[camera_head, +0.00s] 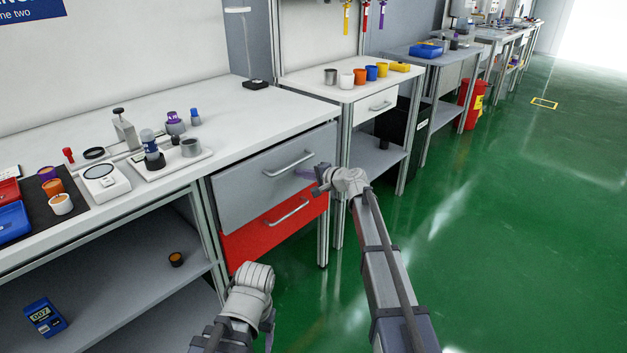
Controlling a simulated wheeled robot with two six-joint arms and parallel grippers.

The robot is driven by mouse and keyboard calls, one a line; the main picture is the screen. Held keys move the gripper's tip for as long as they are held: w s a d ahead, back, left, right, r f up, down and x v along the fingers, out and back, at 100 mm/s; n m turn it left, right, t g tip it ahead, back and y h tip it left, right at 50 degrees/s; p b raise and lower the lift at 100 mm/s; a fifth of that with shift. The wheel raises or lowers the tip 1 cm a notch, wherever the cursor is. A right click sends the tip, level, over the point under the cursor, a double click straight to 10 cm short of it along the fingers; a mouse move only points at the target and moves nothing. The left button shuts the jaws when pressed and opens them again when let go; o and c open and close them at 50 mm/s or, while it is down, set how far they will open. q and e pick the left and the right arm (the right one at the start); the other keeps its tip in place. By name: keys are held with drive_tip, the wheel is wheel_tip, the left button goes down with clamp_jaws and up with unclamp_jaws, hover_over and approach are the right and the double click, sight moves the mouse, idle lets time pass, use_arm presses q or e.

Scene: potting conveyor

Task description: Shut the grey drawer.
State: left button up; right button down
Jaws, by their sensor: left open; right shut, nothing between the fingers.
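The grey drawer (262,188) is under the right end of the long white workbench, above a red drawer. Its front stands out a little past the red front, so it looks slightly open. Its bar handle (290,164) faces me. My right gripper (318,181) is shut and empty at the right end of the grey front, just below and right of the handle. I cannot tell whether it touches the front. My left gripper (268,328) is low at the bottom of the view, in front of the bench and away from the drawer; its fingers are mostly hidden, and it is open.
The red drawer (270,230) looks closed. The workbench top (255,110) holds a scale, cups and a white tray (172,162). A second table (345,92) with coloured cups stands beyond. The green floor (500,220) on the right is clear.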

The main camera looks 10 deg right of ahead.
drive_tip(key=w+a, duration=0.2)
drive_tip(key=shift+w, duration=0.3)
drive_tip(key=shift+w+r, duration=0.1)
idle(0.3)
